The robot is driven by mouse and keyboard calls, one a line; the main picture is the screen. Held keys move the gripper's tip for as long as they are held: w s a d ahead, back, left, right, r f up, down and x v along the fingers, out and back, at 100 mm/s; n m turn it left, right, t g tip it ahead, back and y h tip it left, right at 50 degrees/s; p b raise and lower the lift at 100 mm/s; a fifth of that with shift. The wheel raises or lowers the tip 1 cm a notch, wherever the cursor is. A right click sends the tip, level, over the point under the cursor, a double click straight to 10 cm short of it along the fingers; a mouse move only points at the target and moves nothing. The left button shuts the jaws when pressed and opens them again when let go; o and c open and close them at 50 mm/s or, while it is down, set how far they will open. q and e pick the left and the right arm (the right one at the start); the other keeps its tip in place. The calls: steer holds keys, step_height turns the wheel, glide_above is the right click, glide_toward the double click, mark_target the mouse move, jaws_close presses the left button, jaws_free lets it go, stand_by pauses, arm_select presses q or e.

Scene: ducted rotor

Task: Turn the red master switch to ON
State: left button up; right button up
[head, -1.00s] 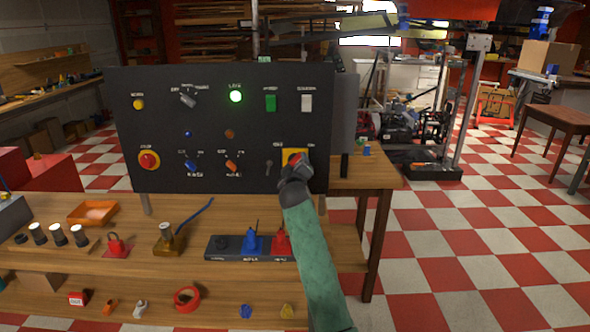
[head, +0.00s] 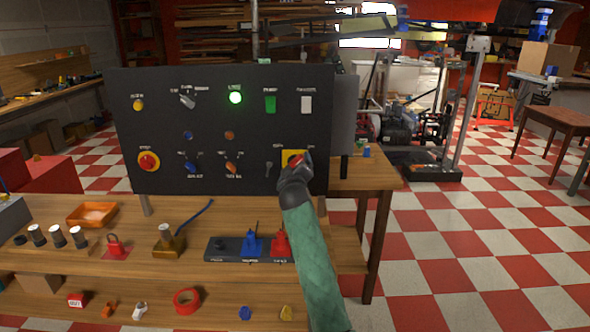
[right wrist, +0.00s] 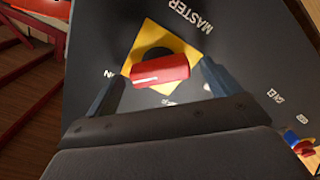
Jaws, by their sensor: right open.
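The red master switch (right wrist: 160,72) sits on a yellow square plate (right wrist: 143,42) on the black panel (head: 210,112). In the right wrist view its handle lies nearly crosswise between my fingers. My right gripper (right wrist: 160,85) is open, with one finger on each side of the red handle; I cannot tell whether either finger touches it. In the head view my right gripper (head: 295,170) covers the lower part of the switch, and a little red and the yellow plate (head: 284,155) show above it. My left gripper is not in view.
A wooden bench (head: 355,183) with a red padlock (head: 115,245) and an orange tray (head: 92,214) stands below.

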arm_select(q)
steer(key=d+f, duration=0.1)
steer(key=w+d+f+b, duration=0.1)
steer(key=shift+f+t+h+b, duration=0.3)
arm_select(e)
steer(key=s, duration=0.7)
steer(key=shift+s, duration=0.4)
